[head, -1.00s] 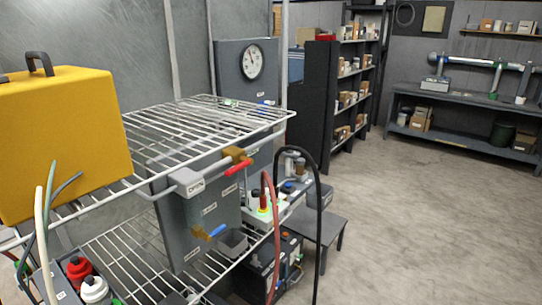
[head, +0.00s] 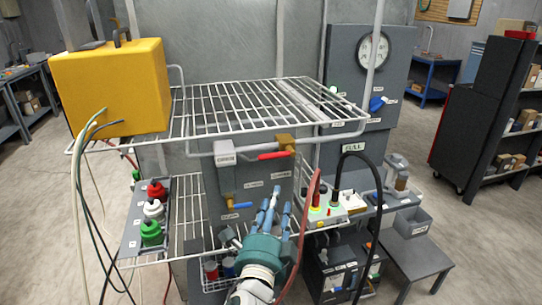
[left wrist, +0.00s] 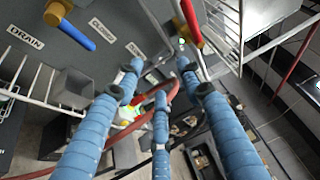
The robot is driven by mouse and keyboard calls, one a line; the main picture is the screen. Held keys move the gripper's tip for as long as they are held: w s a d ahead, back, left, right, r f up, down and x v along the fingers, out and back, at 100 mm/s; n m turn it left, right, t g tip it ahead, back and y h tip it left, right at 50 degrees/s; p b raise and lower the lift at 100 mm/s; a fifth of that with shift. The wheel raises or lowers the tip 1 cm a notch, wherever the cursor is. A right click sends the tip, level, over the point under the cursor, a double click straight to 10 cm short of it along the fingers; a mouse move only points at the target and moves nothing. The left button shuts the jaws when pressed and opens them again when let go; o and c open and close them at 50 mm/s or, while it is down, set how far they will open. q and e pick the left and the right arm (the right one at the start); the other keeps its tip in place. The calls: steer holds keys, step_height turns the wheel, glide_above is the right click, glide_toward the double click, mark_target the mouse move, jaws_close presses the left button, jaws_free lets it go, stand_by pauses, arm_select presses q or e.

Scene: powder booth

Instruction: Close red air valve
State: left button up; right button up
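The red air valve has a brass body (head: 286,143) on a grey pipe and a red lever (head: 272,156). The lever lies nearly level, pointing left roughly along the pipe. In the left wrist view the red lever (left wrist: 191,22) shows at the top, beyond the fingers. My left gripper (head: 272,208) has blue fingers and a teal palm. It is below the valve in the head view, its fingers pointing up. The left wrist view shows its fingers (left wrist: 156,82) spread apart with nothing held. My right gripper is not in view.
A wire rack shelf (head: 250,105) stands above the valve, with a yellow case (head: 110,88) on it. A blue-handled drain valve (head: 238,206) is below left. A red hose (head: 308,215) and a black hose (head: 378,190) hang to the right of the gripper.

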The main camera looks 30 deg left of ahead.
arm_select(q)
steer(key=y, duration=0.2)
glide_toward(271, 158)
steer(key=a, duration=0.1)
steer(key=p+x, duration=0.1)
steer(key=x, duration=0.2)
steer(key=p+x, duration=0.1)
steer(key=x, duration=0.3)
steer(key=p+x, duration=0.2)
steer(key=x, duration=0.1)
steer(key=shift+w+d+f, duration=0.2)
steer(key=shift+w+d, duration=0.05)
steer(key=shift+w, duration=0.1)
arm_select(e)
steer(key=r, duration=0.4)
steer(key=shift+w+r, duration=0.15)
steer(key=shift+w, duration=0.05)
arm_select(q)
steer(key=shift+c, duration=0.5)
jaws_close()
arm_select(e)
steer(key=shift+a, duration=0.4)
